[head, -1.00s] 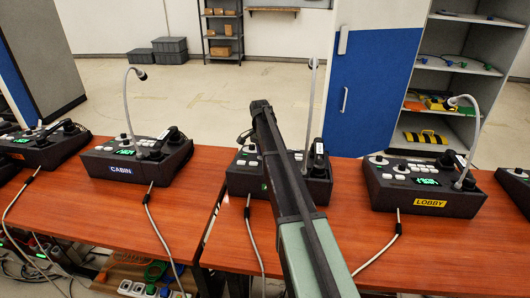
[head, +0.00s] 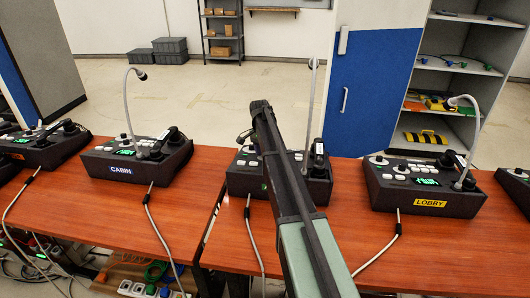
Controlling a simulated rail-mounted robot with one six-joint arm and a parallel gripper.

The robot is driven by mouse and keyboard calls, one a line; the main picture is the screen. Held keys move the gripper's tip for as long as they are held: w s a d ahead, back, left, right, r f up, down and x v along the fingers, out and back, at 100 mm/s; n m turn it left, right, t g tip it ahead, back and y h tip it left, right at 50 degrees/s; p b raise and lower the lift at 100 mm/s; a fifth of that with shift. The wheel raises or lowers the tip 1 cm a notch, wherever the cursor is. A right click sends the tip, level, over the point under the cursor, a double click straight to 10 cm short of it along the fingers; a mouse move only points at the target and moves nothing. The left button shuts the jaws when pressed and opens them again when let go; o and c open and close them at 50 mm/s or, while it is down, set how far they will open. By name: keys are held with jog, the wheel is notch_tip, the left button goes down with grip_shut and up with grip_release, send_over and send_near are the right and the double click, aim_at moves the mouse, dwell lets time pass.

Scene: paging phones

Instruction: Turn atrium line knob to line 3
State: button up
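Several dark paging phone consoles stand in a row on the tables. The middle console (head: 240,181) has a gooseneck microphone and a handset, and my arm crosses in front of it, hiding its name label and part of its top. I cannot read whether it is the atrium one. The console left of it is labelled CABIN (head: 121,170) and the one to its right is labelled LOBBY (head: 430,203). A white knob (head: 378,159) shows on the lobby console. My arm reaches over the middle console; my gripper's fingertips are hidden behind it.
The wooden tables (head: 120,222) have bare strips in front of the consoles, with grey cables hanging over. Upright gooseneck microphones (head: 313,95) and handsets (head: 319,152) rise from the consoles. A blue cabinet (head: 371,90) and open shelves (head: 460,66) stand behind.

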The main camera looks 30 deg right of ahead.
notch_tip(320, 180, up, 11)
jog(key=w+p, duration=0.2)
jog(key=p, duration=0.8)
jog(key=shift+a+f, duration=0.2)
